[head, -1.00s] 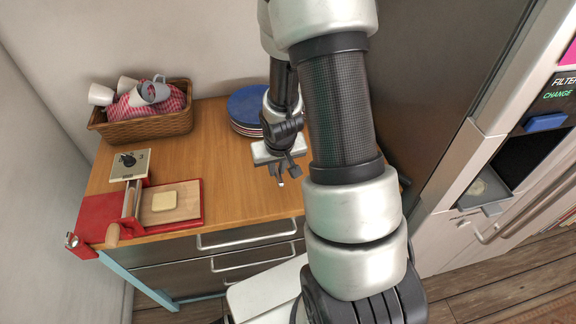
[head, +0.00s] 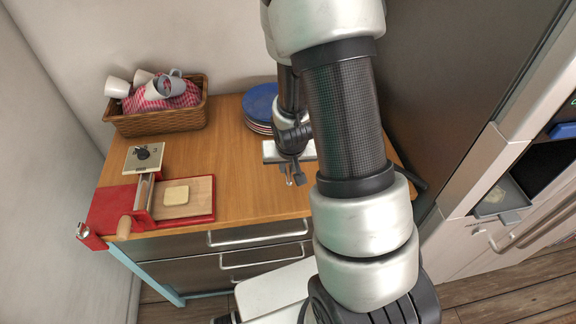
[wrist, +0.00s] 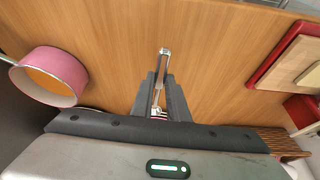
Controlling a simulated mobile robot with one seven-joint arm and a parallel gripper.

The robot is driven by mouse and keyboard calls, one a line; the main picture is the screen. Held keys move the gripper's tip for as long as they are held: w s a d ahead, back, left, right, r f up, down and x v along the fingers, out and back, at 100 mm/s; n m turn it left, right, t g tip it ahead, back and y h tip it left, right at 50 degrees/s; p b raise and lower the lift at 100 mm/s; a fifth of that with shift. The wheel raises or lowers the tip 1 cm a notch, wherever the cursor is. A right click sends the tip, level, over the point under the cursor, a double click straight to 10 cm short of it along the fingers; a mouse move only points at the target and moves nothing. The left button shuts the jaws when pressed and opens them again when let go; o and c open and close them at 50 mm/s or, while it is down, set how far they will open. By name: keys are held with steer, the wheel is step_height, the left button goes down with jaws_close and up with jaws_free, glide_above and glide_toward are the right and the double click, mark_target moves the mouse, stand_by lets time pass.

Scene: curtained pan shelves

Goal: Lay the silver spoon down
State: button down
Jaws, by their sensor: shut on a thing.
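The silver spoon (wrist: 162,66) is held between the fingers of my gripper (wrist: 160,92) in the wrist view. Its bright end points away from the gripper over the wooden counter top (wrist: 215,45). In the head view my gripper (head: 294,172) hangs over the front right part of the counter top (head: 235,170), and only a small bright bit of the spoon (head: 289,181) shows below it. I cannot tell whether the spoon touches the wood.
Blue plates (head: 261,103) are stacked behind my gripper. A red-edged slicer board (head: 212,212) with a pale slice and a wicker basket (head: 160,122) of cups stand left. The counter between is clear.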

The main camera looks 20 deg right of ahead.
steer(key=shift+f+b, duration=2.65)
steer(key=shift+f, duration=0.35)
steer(key=c, duration=2)
jaws_free()
steer(key=shift+c, duration=0.2)
steer(key=o, duration=0.6)
steer(key=shift+c, duration=0.2)
steer(key=shift+r, duration=0.1)
steer(key=p+v, duration=0.4)
steer(key=v, duration=1.3)
steer(key=shift+r, duration=0.15)
steer(key=shift+r, duration=0.1)
